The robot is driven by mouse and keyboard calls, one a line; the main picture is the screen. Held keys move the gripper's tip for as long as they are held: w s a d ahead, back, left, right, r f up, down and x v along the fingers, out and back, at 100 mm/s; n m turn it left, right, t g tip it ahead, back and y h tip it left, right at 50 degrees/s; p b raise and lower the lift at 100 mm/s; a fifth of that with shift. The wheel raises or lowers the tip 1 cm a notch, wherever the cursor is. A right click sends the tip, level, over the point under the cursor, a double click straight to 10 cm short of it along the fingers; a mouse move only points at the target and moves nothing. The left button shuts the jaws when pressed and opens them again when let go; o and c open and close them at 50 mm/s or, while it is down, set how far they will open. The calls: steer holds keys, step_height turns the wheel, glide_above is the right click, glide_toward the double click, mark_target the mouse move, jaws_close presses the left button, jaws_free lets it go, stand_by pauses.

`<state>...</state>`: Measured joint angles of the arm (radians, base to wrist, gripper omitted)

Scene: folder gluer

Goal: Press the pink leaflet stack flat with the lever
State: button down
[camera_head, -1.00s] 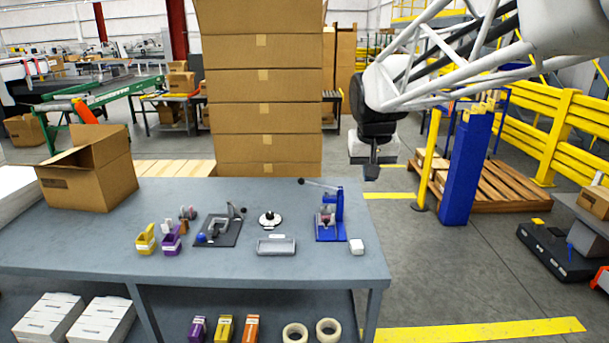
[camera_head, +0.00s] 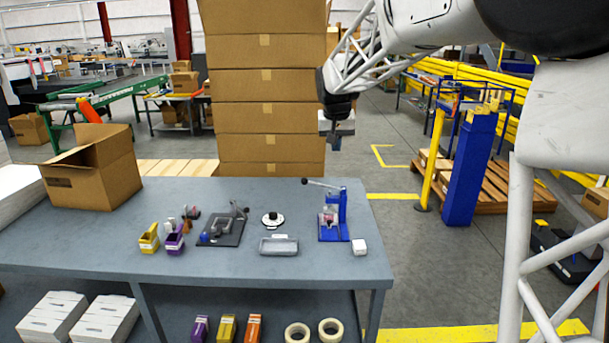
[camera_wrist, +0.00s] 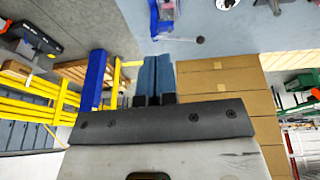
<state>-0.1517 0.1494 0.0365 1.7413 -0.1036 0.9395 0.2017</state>
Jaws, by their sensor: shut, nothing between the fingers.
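A blue lever press (camera_head: 342,210) stands upright near the right end of the grey table. Its lever (camera_head: 322,184) reaches out to the left from the top, with a dark knob at its end. A small pinkish patch (camera_head: 329,218) shows inside the press; I cannot make out single leaflets. My gripper (camera_head: 335,143) is shut and empty, in the air beyond the table's far edge, above and behind the press. In the wrist view its two blue-grey fingers (camera_wrist: 157,75) lie together. The press (camera_wrist: 158,22) and its lever (camera_wrist: 180,39) show at the top there, apart from the fingers.
On the table (camera_head: 290,185) are a grey tray (camera_head: 279,247), a white block (camera_head: 359,247), a round black-and-white item (camera_head: 272,219), a dark clamp fixture (camera_head: 221,232) and small yellow and purple bins. Tall stacked cartons (camera_head: 268,120) stand behind, close left of my gripper.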

glide_above(304, 179)
steer(key=s, duration=0.6)
step_height(304, 179, down, 7)
steer(key=shift+w+a+f, duration=0.2)
steer(key=shift+w, duration=0.2)
steer(key=shift+w+a+f, duration=0.15)
steer(key=shift+w+f, duration=0.05)
steer(key=shift+w, duration=0.2)
steer(key=shift+f, duration=0.1)
steer(key=x, duration=1.4)
steer(key=shift+w+d, duration=0.1)
